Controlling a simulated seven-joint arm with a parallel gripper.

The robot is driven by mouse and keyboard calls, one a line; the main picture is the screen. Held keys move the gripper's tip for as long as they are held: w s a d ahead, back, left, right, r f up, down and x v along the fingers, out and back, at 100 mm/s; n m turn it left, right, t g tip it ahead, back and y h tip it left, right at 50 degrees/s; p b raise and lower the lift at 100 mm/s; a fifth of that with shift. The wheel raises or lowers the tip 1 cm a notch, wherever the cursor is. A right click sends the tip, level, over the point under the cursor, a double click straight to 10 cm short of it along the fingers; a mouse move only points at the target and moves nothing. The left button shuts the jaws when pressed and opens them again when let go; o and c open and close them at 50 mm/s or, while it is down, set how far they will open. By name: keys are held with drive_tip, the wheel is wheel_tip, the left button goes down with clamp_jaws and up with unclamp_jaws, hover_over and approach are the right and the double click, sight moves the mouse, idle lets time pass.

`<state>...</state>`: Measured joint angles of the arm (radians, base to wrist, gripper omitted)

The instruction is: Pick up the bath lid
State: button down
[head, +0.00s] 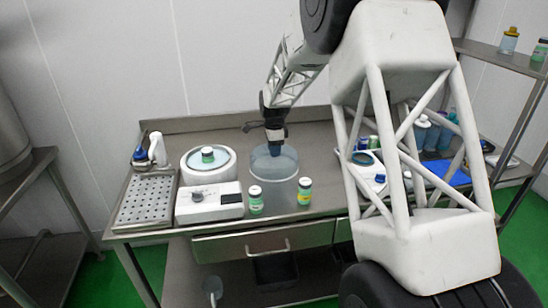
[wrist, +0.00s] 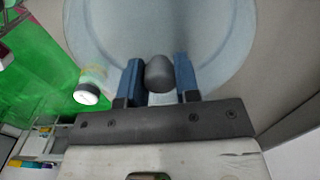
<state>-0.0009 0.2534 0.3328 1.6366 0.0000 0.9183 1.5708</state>
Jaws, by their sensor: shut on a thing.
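The bath lid (head: 272,169) is a clear, pale blue round cover at the middle of the steel bench, right of the white bath unit (head: 209,200). In the wrist view the lid (wrist: 160,25) fills the upper middle, with a dark rounded knob (wrist: 159,73) on it. My gripper (head: 275,151) points down over the lid's centre. In the wrist view its blue fingers (wrist: 159,80) stand either side of the knob and are shut on it. I cannot tell whether the lid rests on the bench or is slightly raised.
A perforated tray (head: 145,200) and a white spray bottle (head: 158,149) are at the left. My arm hides part of the cluttered right side.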

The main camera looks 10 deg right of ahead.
drive_tip(key=shift+r, duration=2.6)
drive_tip(key=shift+n, duration=0.3)
drive_tip(key=n, duration=0.2)
drive_tip(key=r+n, duration=0.1)
drive_tip(key=n, duration=0.3)
drive_tip(key=shift+w+r, duration=0.3)
drive_tip(key=shift+r, duration=0.05)
drive_tip(key=n, duration=0.1)
drive_tip(key=r+n, duration=0.1)
drive_tip(key=n, duration=0.1)
drive_tip(key=shift+w, duration=0.15)
drive_tip(key=n, duration=0.3)
drive_tip(key=shift+w+a+r, duration=0.15)
drive_tip(key=shift+r, duration=0.2)
drive_tip(key=w+a+r+m, duration=0.1)
drive_tip(key=a+m, duration=0.5)
drive_tip(key=a, duration=0.6)
drive_tip(key=w+a+r+m, duration=0.2)
drive_tip(key=a+m, duration=0.4)
drive_tip(key=a, duration=0.6)
drive_tip(key=shift+w+r+m, duration=0.15)
drive_tip(key=shift+r+m, duration=0.15)
drive_tip(key=shift+r, duration=0.15)
